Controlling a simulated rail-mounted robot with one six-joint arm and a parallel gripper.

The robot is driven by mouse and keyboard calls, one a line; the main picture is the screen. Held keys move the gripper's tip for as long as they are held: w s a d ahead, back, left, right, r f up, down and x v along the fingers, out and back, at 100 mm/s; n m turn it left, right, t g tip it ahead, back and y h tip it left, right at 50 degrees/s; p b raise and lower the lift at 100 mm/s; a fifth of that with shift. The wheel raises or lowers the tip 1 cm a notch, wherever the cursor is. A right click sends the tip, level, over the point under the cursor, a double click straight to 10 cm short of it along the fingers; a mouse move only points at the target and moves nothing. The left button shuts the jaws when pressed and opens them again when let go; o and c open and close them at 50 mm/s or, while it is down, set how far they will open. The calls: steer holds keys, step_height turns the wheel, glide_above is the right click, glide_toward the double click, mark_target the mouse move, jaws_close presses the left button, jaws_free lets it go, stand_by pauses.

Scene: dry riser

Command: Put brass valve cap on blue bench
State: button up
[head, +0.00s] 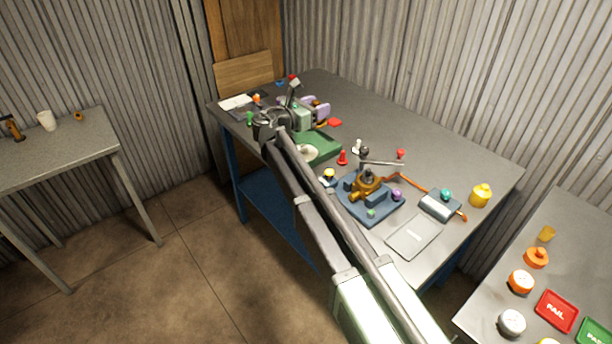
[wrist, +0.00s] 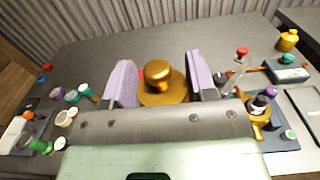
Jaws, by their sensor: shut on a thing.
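The brass valve cap (wrist: 160,84) is a round golden piece with a wide brim and a domed knob. In the wrist view it sits between the two purple finger pads of my gripper (wrist: 161,80), which is shut on it. In the head view my gripper (head: 318,109) is over the far left part of the blue bench (head: 440,140), which has a grey top and blue legs. The cap is mostly hidden by my gripper there. I cannot tell whether the cap touches the bench top.
A blue-grey fixture with a brass valve (head: 367,185) and lever stands near the bench's middle front. A green tray (head: 322,148), a red knob piece (head: 342,158) and a yellow pot (head: 481,195) are also on it. The back right of the top is clear.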

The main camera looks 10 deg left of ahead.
steer(key=shift+s+d, duration=0.2)
steer(key=shift+d, duration=0.05)
step_height(320, 180, down, 21)
steer(key=b, duration=2.1)
steer(key=shift+f, duration=0.15)
steer(key=o, duration=1)
steer(key=shift+a+r+p, duration=0.2)
steer(key=shift+r+p, duration=0.55)
steer(key=shift+r, duration=0.2)
steer(key=v, duration=1.1)
steer(key=shift+s+a+f, duration=0.15)
steer(key=shift+s+f, duration=0.05)
steer(key=shift+s, duration=0.1)
